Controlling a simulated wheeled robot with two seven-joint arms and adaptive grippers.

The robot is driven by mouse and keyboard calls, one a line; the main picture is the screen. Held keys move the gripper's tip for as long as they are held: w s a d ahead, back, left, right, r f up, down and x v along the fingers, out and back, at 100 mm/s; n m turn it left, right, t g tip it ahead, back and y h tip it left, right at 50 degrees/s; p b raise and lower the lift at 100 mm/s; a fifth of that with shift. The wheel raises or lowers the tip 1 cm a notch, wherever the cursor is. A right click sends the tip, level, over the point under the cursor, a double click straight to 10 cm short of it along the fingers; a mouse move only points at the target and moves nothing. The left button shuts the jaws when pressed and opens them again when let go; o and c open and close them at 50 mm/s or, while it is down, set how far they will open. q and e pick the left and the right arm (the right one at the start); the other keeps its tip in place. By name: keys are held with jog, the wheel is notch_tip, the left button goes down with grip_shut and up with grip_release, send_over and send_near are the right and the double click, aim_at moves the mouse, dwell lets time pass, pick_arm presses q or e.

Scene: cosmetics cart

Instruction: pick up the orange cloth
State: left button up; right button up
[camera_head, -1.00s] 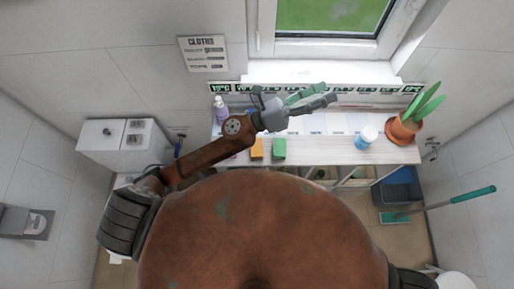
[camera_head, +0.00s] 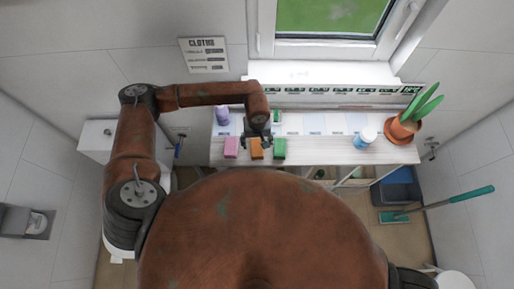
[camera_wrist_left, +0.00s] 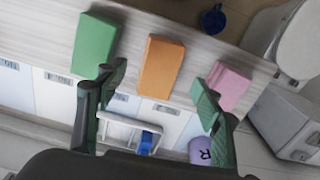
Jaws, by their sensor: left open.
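The orange cloth (camera_head: 256,153) is a folded block on the white shelf top, between a pink cloth (camera_head: 231,149) and a green cloth (camera_head: 279,149). My left gripper (camera_head: 262,139) points down at the orange cloth's back edge and partly covers it. In the left wrist view, the orange cloth (camera_wrist_left: 161,66) shows between the open fingers of my left gripper (camera_wrist_left: 158,78), with nothing held. The green cloth (camera_wrist_left: 96,45) lies beyond one finger, and the other finger overlaps the pink cloth (camera_wrist_left: 229,84). I cannot tell the gripper's exact height. My right gripper is not in view.
A purple bottle (camera_head: 222,116) stands at the shelf's left end. A white jar with a blue base (camera_head: 365,138) and a potted plant (camera_head: 405,126) stand on the right. A white-framed object (camera_wrist_left: 128,128) lies close to the fingers. The shelf's middle right is mostly clear.

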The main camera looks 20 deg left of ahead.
aim_at(257, 147)
pick_arm(q)
jog(key=f, duration=0.1)
jog(key=f+p, duration=0.1)
jog(key=f, duration=0.1)
jog(key=f+p, duration=0.1)
jog(key=shift+w+f, duration=0.15)
jog(key=shift+w, duration=0.15)
jog(key=shift+f, duration=0.6)
jog(key=shift+c, duration=0.5)
jog(key=c, duration=1.1)
